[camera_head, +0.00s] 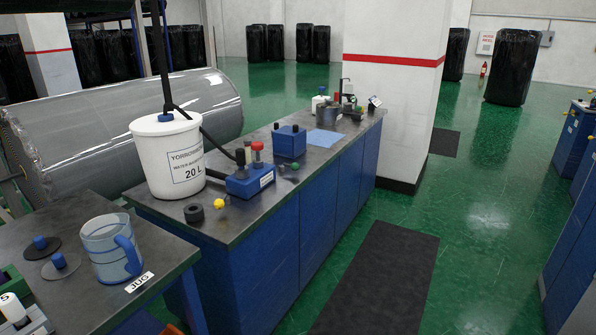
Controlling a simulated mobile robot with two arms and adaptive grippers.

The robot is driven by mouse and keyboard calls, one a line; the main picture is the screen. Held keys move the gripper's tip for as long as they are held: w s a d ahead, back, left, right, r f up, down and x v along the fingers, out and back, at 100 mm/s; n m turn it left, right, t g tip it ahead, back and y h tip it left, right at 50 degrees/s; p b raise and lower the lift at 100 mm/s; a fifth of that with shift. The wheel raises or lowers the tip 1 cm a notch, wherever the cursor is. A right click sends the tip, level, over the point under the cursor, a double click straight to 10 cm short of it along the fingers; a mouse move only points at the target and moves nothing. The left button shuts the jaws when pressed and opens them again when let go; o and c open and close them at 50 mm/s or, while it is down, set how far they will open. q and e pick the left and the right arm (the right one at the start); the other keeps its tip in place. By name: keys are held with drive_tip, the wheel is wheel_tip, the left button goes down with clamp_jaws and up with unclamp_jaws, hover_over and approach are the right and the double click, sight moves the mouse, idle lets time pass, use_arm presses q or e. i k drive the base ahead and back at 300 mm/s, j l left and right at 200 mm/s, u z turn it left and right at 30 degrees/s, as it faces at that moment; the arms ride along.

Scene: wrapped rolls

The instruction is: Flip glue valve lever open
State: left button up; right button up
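A white glue bucket (175,160) marked "20 L" stands near the left end of the blue workbench with the dark top (270,205). A black pipe comes down to its lid, and a black hose bends off to the right. A blue block (250,180) with a black knob and a red knob (257,150) sits right of the bucket. A small yellow ball (219,203) shows at the front edge near the bucket; it may be a lever's knob, but no lever arm is clear. Neither of my grippers is in view.
A blue-handled jug (110,247) stands on the nearer dark table (80,305), behind a "JUG" label (139,282). A black ring (194,212) and a blue box (289,141) are on the bench. A large grey wrapped roll (120,125) lies behind.

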sight(296, 166)
drive_tip(key=i+l+u, duration=0.1)
drive_tip(key=i+l, duration=0.35)
drive_tip(key=i, duration=0.25)
drive_tip(key=i+l, duration=0.5)
drive_tip(key=i, duration=0.15)
drive_tip(key=i+l+u, duration=0.15)
drive_tip(key=i+l, duration=0.35)
drive_tip(key=i, duration=0.2)
